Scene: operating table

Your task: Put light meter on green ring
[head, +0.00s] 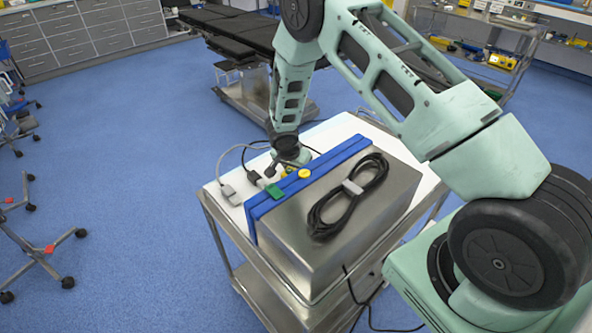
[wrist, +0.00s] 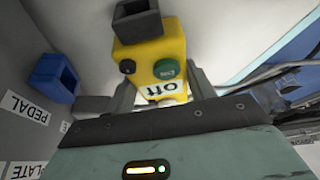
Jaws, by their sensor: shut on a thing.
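In the head view my gripper (head: 289,163) is low over the white cart top, behind the blue-edged metal box, and the light meter is mostly hidden there. A small green square piece (head: 273,191) is at the blue edge, left of my gripper. I cannot make out a green ring for certain.
Grey cable plugs (head: 229,194) lie at the left of the cart top (head: 345,128). A blue socket (wrist: 52,78) and labels show in the wrist view.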

